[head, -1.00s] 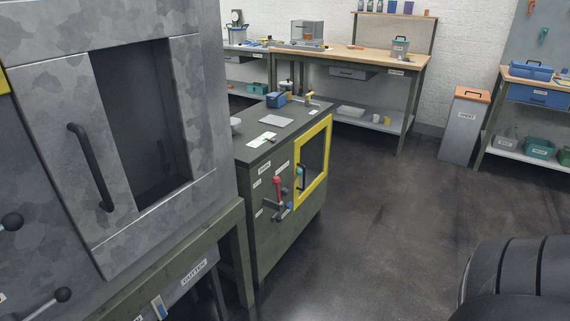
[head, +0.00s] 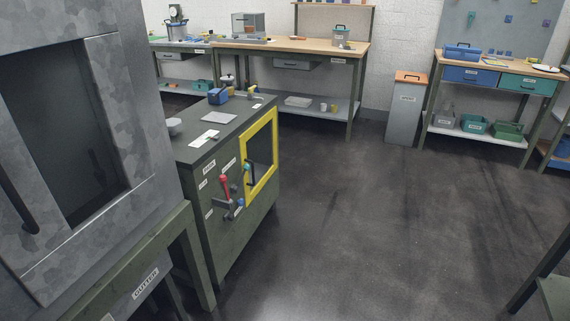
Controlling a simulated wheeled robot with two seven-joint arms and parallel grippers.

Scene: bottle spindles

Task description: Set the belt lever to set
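A lever with a red handle (head: 224,184) stands roughly upright on the front of the dark green cabinet (head: 230,240), left of its yellow-framed opening. A teal knob (head: 247,168) and a blue part (head: 239,203) are close beside it. Small white labels (head: 228,163) surround the levers, but their print is too small to read. I cannot tell which lever is the belt lever or which setting it is at. Neither of my grippers is in view.
A large grey machine (head: 100,120) on a green stand labelled "GUTTER" fills the left side, close by. The dark floor (head: 370,230) right of the cabinet is clear. Workbenches (head: 300,46) and a grey bin (head: 405,112) stand at the back. A dark green frame (head: 545,275) edges in at lower right.

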